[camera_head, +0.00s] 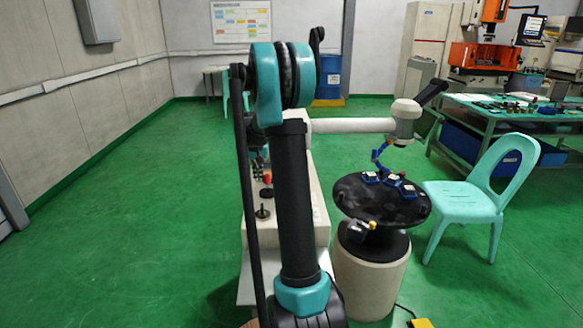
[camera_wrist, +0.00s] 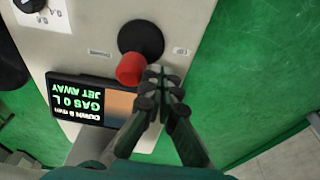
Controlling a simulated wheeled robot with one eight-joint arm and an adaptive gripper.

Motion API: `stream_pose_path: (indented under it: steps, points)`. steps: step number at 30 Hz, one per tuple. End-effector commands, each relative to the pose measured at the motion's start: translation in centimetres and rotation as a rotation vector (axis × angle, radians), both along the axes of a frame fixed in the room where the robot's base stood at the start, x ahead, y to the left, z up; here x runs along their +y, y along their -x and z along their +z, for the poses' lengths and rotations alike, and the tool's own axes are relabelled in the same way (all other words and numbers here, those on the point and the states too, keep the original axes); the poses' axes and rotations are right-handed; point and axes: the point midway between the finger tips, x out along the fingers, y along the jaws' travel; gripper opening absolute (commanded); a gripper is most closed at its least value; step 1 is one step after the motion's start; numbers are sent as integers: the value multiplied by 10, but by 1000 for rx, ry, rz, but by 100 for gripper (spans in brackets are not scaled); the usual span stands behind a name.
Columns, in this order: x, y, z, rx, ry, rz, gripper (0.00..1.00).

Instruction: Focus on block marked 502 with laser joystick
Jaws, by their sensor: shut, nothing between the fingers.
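In the wrist view a joystick with a red knob (camera_wrist: 131,69) stands on a round black base (camera_wrist: 141,38) on a pale control panel (camera_wrist: 85,30). My gripper (camera_wrist: 160,82) is shut and empty, its fingertips just right of the red knob. I cannot tell whether they touch it. In the head view my arm hides the gripper. Several small blue blocks (camera_head: 392,181) with pale tops lie on the round black table (camera_head: 355,205) under the laser head (camera_head: 405,115). Their markings are too small to read, so block 502 cannot be told apart.
A turquoise chair (camera_head: 465,195) stands right of the round table. A workbench (camera_head: 500,115) is behind it. Green floor (camera_head: 150,200) is open on the left.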

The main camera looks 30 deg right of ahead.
Motion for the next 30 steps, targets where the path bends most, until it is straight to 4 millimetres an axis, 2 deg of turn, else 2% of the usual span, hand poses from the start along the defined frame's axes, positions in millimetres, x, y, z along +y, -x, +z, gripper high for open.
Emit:
stream_pose_path:
  steps: [3, 13, 30]
  points:
    - [7, -3, 0, 0, 0, 1, 0]
    - [7, -3, 3, 0, 0, 0, 0]
    - [7, -3, 54, 0, 0, 0, 0]
